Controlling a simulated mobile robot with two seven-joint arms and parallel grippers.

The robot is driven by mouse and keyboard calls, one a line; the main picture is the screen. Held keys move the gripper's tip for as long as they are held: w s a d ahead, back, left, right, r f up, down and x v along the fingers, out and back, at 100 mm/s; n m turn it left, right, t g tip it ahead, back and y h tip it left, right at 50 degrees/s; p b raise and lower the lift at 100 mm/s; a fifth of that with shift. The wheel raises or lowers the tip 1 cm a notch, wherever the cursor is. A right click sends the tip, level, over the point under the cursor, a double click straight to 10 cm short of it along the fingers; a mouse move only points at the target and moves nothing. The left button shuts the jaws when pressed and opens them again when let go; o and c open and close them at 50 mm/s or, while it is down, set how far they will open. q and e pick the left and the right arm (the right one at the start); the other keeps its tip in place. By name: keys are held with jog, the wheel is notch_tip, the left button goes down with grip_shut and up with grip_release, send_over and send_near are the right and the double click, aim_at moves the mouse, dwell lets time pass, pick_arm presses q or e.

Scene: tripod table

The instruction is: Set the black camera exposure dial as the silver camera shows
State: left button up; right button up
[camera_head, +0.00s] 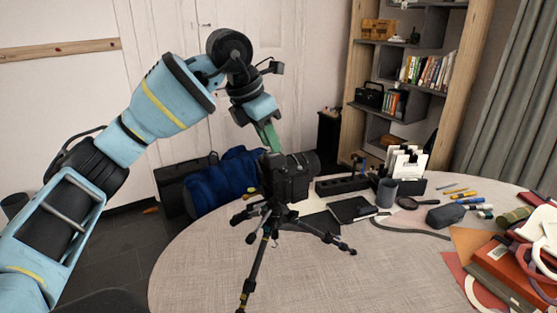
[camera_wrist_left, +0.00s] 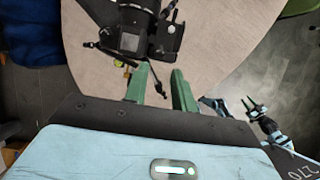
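The black camera (camera_head: 290,178) sits on a black tripod (camera_head: 257,262) standing on the table. My left gripper (camera_head: 273,148), with green fingers, reaches down from above to just behind the camera's top. The wrist view shows the camera (camera_wrist_left: 130,30) beyond the fingertips. There the left gripper (camera_wrist_left: 160,68) is open, with a clear gap and nothing between its fingers. The exposure dial is too small to read. I cannot make out a silver camera. What looks like my right gripper (camera_wrist_left: 255,107) shows small at the right of the wrist view; its opening is unclear.
The round table (camera_head: 370,275) has free room at the front. Behind the tripod are a black notebook (camera_head: 352,209), a grey cup (camera_head: 387,192) and a card holder (camera_head: 408,163). Pens, a grey pouch (camera_head: 445,215) and an orange-red book (camera_head: 515,270) lie to the right.

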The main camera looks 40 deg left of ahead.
aim_at(282, 168)
pick_arm(q)
jog(key=shift+x, duration=3.2)
jog(key=shift+c, duration=0.5)
grip_shut()
